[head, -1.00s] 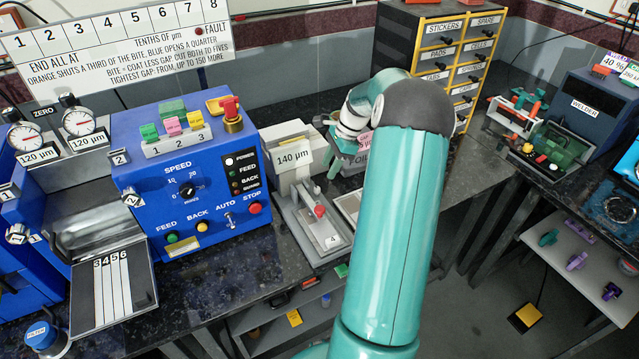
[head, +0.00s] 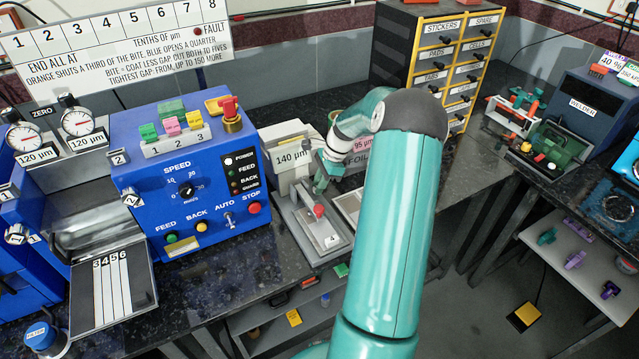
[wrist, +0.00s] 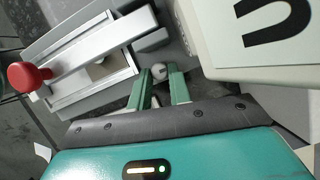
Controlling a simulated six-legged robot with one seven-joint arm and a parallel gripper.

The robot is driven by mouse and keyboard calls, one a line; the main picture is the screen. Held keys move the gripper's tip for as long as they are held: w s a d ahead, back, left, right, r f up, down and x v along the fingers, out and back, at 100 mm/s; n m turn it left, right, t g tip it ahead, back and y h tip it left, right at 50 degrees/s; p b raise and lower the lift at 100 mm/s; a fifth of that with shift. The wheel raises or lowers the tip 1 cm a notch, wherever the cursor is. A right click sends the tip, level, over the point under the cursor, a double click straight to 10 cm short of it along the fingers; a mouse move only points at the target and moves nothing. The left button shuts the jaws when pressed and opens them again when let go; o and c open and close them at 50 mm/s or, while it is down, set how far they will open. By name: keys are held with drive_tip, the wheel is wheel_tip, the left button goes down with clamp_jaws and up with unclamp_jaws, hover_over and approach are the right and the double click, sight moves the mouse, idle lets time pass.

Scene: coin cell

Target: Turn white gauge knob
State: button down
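A small round whitish knob (wrist: 160,70) shows in the wrist view at the corner of a grey device, just beside a white housing (wrist: 250,38) with a large dark mark. My gripper (wrist: 159,74) has its two green fingers apart, with the knob between or just beyond the tips. I cannot tell whether they touch it. In the head view my gripper (head: 320,187) is low beside the white gauge box (head: 288,160) labelled 140 µm, at the back end of the grey plate fixture (head: 329,241). The knob is hidden there.
The fixture's red knob (head: 319,211) stands in front of my gripper; it also shows in the wrist view (wrist: 28,76). A blue machine (head: 185,215) stands left. A box labelled 95 µm (head: 363,146) and a drawer cabinet (head: 440,60) are behind my arm.

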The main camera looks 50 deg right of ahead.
drive_tip(key=shift+m, duration=0.4)
drive_tip(key=m, duration=0.2)
drive_tip(key=m+t+h, duration=0.1)
drive_tip(key=m, duration=0.1)
drive_tip(key=shift+s+a+r, duration=0.1)
drive_tip(key=shift+s+a, duration=0.05)
drive_tip(key=shift+a, duration=0.05)
drive_tip(key=shift+s+a+m+t+h, duration=0.1)
drive_tip(key=shift+m+t+h, duration=0.25)
drive_tip(key=shift+m, duration=0.65)
drive_tip(key=shift+m+t+h, duration=0.25)
drive_tip(key=shift+m+h, duration=0.2)
drive_tip(key=shift+m, duration=0.55)
drive_tip(key=c, duration=1.3)
unclamp_jaws()
drive_tip(key=shift+a, duration=0.1)
